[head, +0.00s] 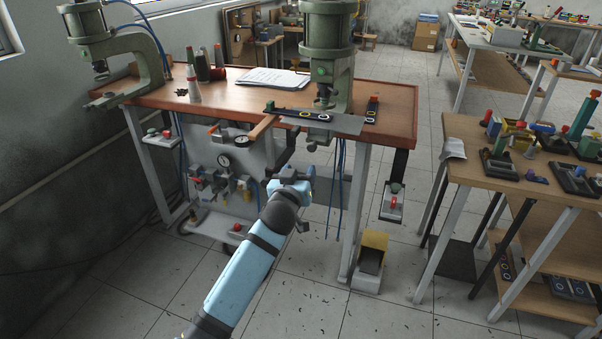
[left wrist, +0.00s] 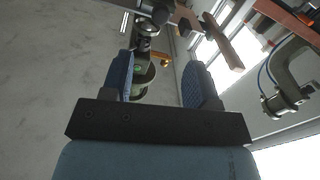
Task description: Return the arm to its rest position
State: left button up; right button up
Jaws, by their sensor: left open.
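My left arm (head: 240,280) reaches up from the bottom of the head view. My left gripper (head: 290,181) is in front of the workbench, below the level of its top. In the left wrist view the two blue-padded fingers of my left gripper (left wrist: 160,76) stand wide apart, with nothing held between them. The fine detail of the fingertips is hard to make out in the head view. My right gripper is in neither view.
The wooden workbench (head: 215,98) carries a left green press (head: 150,62) and a right green press (head: 328,50). Gauges and valves (head: 222,160) sit below the bench top. A yellow-topped foot pedal (head: 371,258) stands on the floor. A cluttered table (head: 470,135) is at right.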

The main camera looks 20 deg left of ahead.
pick_arm(q)
jog(key=shift+s, duration=0.25)
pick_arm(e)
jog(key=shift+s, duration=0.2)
pick_arm(q)
jog(key=shift+f, duration=0.15)
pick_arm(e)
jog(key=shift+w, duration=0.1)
pick_arm(q)
jog(key=s+f+m+g+h, duration=0.1)
jog(key=s+f+m+g, duration=0.1)
jog(key=s+f, duration=0.8)
jog(key=s+f+m+g+h, duration=0.1)
jog(key=s+f+g, duration=0.3)
jog(key=s, duration=1.1)
jog(key=s+f+m+g+h, duration=0.1)
jog(key=s+f+m+h, duration=0.1)
jog(key=s+f, duration=0.85)
jog(key=s+r+p, duration=0.3)
jog(key=r+p, duration=1.5)
jog(key=p, duration=0.4)
jog(key=shift+a+r+y, duration=0.15)
jog(key=shift+a+y, duration=0.15)
jog(key=shift+y, duration=0.1)
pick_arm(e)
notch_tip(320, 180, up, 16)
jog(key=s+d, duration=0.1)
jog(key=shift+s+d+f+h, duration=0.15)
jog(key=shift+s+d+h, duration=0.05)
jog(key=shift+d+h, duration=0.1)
